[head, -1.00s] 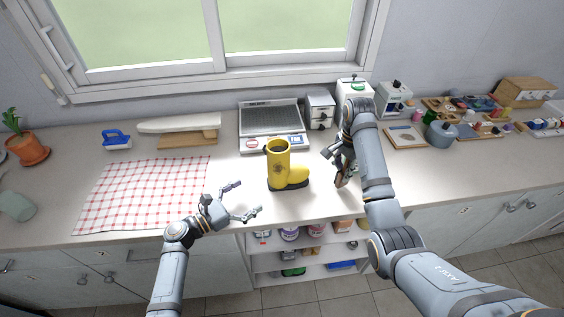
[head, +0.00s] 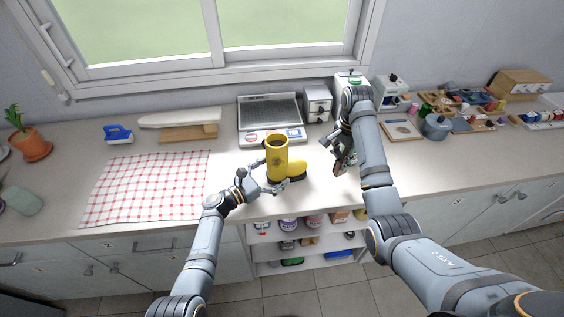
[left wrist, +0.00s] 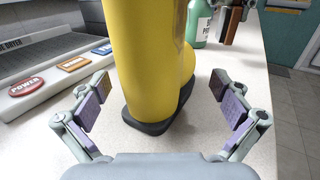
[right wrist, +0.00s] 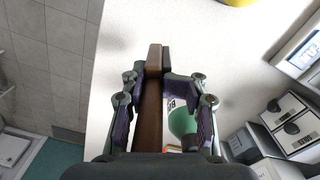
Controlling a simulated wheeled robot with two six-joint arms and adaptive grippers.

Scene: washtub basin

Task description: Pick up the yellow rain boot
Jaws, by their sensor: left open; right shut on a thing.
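My left gripper (head: 268,177) is open, with one finger on each side of the boot; gaps show between the fingers and the boot. My right gripper (head: 345,160) is to the right of the boot, shut on a brown wooden block (right wrist: 152,105). In the right wrist view only a yellow edge of the boot (right wrist: 238,2) shows.
A green bottle (right wrist: 182,122) stands close to my right gripper, partly hidden. A checkered cloth (head: 150,185) lies at left. An open shelf (head: 300,235) is below the counter's front edge.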

